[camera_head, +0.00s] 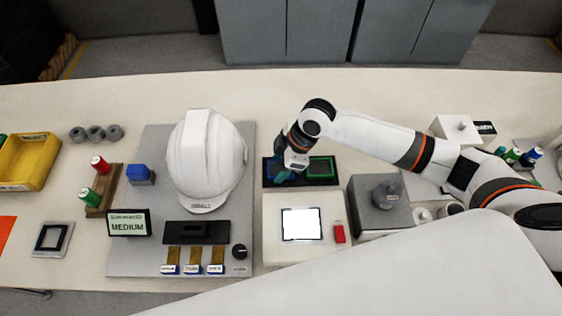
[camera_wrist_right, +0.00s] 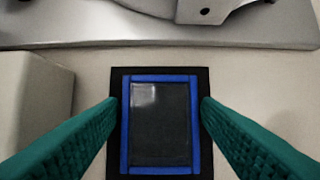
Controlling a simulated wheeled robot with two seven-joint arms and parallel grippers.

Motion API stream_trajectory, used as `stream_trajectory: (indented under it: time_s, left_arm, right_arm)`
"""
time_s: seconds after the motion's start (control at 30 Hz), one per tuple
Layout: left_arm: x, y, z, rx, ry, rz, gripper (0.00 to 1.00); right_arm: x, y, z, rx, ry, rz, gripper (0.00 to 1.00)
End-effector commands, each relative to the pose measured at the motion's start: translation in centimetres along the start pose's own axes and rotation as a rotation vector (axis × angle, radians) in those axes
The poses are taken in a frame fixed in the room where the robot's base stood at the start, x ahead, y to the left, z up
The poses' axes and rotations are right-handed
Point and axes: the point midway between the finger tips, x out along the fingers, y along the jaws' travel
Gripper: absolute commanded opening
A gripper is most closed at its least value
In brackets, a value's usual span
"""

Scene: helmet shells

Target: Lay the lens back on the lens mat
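A black lens mat (camera_head: 318,182) lies on the table, right of the grey board. In the head view a green-framed place (camera_head: 321,168) shows on its right half. My right gripper (camera_head: 286,174) is over the left half and hides most of it. In the right wrist view, a dark glossy lens-like pane (camera_wrist_right: 160,122) lies flat within a blue border (camera_wrist_right: 125,130) on the black mat (camera_wrist_right: 160,71). My teal right fingertips (camera_wrist_right: 159,108) stand apart on either side of the blue border; I see no clear contact with the pane. My left gripper is not in view.
A white block with a bright square panel (camera_head: 302,224) and red button (camera_head: 339,234) stands just in front of the mat. A grey box (camera_head: 380,206) is to the right. A white helmet (camera_head: 206,160) stands on the grey board (camera_head: 150,255) to the left.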

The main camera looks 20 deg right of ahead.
Motion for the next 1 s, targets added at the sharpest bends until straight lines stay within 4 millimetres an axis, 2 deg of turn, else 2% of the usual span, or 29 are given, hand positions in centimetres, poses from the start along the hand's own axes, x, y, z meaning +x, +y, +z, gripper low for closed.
stream_trajectory:
  time_s: [0.03, 0.1, 0.47, 0.57, 0.8, 1.0]
  left_arm:
    - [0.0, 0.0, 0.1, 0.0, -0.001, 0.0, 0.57]
    - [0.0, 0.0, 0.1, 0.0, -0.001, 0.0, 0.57]
    - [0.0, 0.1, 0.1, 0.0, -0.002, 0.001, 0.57]
    - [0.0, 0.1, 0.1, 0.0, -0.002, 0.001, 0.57]
    - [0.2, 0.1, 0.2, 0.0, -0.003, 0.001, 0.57]
    - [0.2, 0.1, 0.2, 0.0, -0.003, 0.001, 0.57]
  right_arm:
    - [0.0, 0.0, 0.0, 0.0, 0.0, 0.0, 0.66]
    - [0.0, 0.0, 0.0, 0.0, 0.0, 0.0, 0.76]
    - [-0.6, 0.0, 0.0, 0.0, 0.0, 0.0, 0.76]
    - [-2.0, -0.1, 0.0, 0.001, 0.0, -0.002, 0.76]
    - [-7.1, -0.1, 0.0, -0.001, 0.001, -0.003, 0.76]
    - [-10.6, -0.1, 0.0, -0.001, 0.0, -0.002, 0.76]
